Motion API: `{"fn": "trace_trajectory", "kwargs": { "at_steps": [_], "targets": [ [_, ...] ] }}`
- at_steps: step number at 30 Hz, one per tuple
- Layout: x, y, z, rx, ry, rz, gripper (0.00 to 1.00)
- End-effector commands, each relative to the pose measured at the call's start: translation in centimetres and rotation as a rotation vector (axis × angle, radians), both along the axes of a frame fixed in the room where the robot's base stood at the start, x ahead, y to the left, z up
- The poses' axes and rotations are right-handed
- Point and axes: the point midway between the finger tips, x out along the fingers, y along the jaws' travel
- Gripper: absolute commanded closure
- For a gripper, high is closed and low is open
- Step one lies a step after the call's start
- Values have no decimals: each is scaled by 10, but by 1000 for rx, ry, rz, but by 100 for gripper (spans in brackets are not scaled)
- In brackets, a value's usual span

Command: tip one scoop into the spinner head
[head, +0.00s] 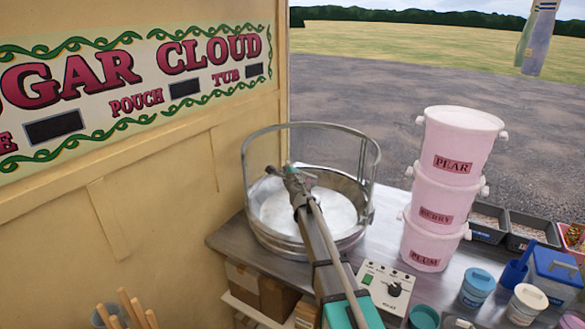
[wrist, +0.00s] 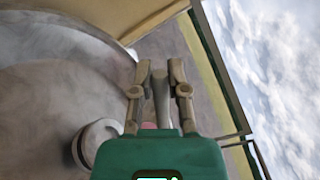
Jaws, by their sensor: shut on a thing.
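The spinner's wide metal bowl (head: 355,222) stands on the counter with a pale inside and a clear-looking guard (head: 375,165) around it. My gripper (head: 290,177) is over the bowl, inside the guard. In the wrist view my gripper (wrist: 160,75) is shut on a narrow grey thing (wrist: 161,95), which looks like the scoop's handle. The scoop's cup and its contents cannot be made out. A round, pale-topped drum (wrist: 98,143), which looks like the spinner head, shows at lower left in the wrist view, beside my gripper. In the head view my gripper mostly hides the bowl's middle.
Pink tubs marked pear (head: 462,140), berry (head: 440,195) and plum (head: 428,247) are stacked right of the bowl. A control box (head: 385,288) sits in front. Small jars (head: 477,287), a blue-lidded box (head: 555,268) and black trays (head: 487,222) crowd the right. A sign wall (head: 200,170) stands left.

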Motion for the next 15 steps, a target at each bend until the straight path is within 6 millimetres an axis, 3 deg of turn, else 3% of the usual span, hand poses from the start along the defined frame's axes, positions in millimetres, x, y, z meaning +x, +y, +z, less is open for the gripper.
{"fn": "trace_trajectory", "kwargs": {
  "at_steps": [1, 15],
  "targets": [
    [0, 3, -9, -36, -6, 0, 100],
    [-4, 24, -43, -365, -58, 0, 100]
  ]
}}
